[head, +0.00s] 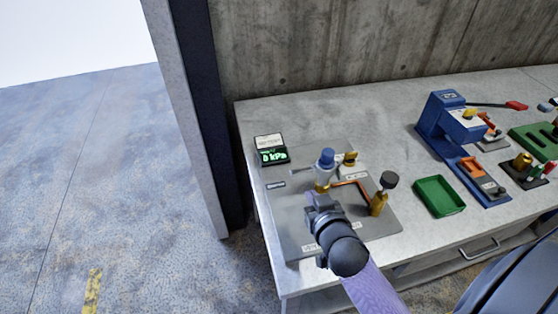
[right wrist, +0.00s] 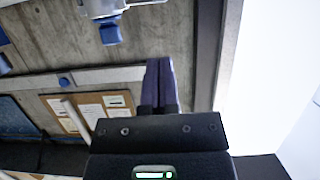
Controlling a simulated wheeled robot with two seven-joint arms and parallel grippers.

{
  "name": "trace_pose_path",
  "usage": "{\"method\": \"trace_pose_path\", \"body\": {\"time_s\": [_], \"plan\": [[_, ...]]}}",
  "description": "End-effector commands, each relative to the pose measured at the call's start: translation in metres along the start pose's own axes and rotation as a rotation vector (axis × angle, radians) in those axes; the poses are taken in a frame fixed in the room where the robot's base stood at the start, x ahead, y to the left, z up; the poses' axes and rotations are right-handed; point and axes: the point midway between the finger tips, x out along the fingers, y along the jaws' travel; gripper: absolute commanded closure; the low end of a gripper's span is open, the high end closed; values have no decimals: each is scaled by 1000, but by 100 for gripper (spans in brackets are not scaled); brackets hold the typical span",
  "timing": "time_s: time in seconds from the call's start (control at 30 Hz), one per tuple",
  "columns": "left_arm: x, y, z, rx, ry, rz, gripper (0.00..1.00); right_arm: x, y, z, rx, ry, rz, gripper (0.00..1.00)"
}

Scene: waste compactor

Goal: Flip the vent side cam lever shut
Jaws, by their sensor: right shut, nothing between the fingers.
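A grey plate (head: 285,222) lies on the left end of the bench and carries a fitting with a blue cap (head: 326,157), brass parts and an orange-brown pipe (head: 360,184). A brass post with a dark round knob (head: 389,180) stands at the plate's right. I cannot tell which small part is the vent side cam lever; my gripper may hide it. My right gripper (head: 320,192) is over the plate, just in front of the blue-capped fitting; contact is unclear. Its fingers (right wrist: 158,82) are shut and empty in the right wrist view, below a blue-tipped part (right wrist: 110,32). My left gripper is out of view.
A small display (head: 271,154) reading 0 kPa stands at the plate's back left. A green tray (head: 440,196) and a blue press (head: 450,125) are to the right. A concrete wall is behind, and a pillar (head: 190,120) stands left of the bench.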

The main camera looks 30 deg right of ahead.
Motion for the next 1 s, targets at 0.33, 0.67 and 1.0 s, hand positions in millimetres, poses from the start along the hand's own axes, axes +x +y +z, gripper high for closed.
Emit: {"method": "trace_pose_path", "body": {"time_s": [0.33,0.67,1.0], "plan": [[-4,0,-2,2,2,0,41,0,4,-27,20,91,-5,100],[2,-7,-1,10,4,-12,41,30,4,-28,18,91,-6,100],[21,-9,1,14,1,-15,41,104,4,-34,18,90,-4,100]]}}
